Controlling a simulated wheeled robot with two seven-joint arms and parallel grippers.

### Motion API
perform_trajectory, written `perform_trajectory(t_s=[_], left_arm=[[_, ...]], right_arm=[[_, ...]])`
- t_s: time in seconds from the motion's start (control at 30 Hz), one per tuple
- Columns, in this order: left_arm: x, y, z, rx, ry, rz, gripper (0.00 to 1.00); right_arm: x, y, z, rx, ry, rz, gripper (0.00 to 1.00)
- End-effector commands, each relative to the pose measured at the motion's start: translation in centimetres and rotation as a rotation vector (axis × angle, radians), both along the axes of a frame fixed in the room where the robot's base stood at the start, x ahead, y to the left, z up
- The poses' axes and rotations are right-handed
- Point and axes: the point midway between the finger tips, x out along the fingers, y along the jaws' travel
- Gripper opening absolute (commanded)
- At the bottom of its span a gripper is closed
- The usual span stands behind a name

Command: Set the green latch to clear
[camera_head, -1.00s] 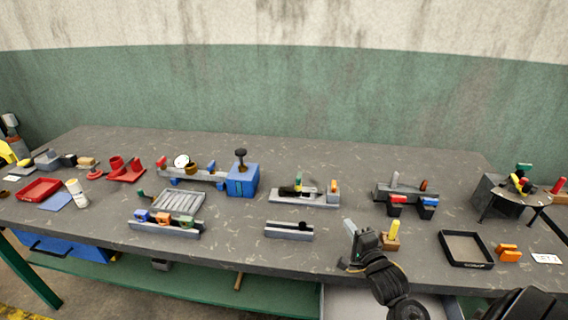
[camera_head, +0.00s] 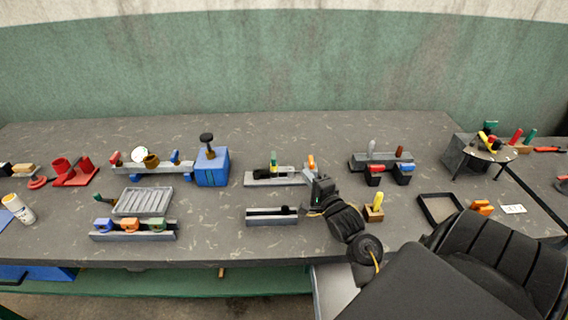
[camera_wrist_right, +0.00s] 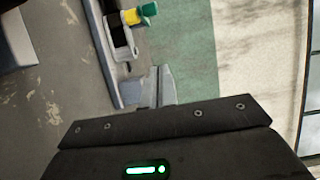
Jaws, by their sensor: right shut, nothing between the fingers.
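A green-tipped lever with a yellow band (camera_head: 273,160) stands upright on a long grey fixture (camera_head: 262,182) near the middle of the table; I take it for the green latch. In the right wrist view the green and yellow lever (camera_wrist_right: 140,14) shows at the top, beyond the fingers. My right gripper (camera_head: 314,181) is at the fixture's right end, close to its orange piece (camera_head: 310,162) and to the right of the lever. Its fingers (camera_wrist_right: 157,86) are shut and empty, apart from the lever. I cannot read any latch marking. My left gripper is out of view.
In front of the fixture is a grey rail block (camera_head: 271,217). A blue box with a black knob (camera_head: 212,168) stands to the left. A wooden block with a yellow peg (camera_head: 374,212) is right of my gripper. The table behind the fixture is clear.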

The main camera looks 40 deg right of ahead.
Motion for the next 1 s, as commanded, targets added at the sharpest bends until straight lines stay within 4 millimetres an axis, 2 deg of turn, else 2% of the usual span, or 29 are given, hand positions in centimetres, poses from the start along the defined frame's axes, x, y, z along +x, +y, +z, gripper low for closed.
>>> perform_trajectory(t_s=[0.2,0.37,0.4,0.63,1.0], left_arm=[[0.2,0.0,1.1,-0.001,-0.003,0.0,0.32],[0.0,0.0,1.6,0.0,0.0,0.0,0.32],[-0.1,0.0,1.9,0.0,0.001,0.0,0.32],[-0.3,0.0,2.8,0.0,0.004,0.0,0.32],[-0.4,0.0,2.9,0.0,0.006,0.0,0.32]], right_arm=[[4.6,-1.1,0.3,0.002,-0.001,0.002,0.0],[7.6,-1.9,0.3,0.001,-0.001,0.0,0.0],[8.1,-1.6,0.3,0.002,0.0,0.002,0.0],[9.2,1.0,0.2,0.002,0.0,0.001,0.0],[9.5,1.6,0.0,0.0,0.0,0.0,0.0]])
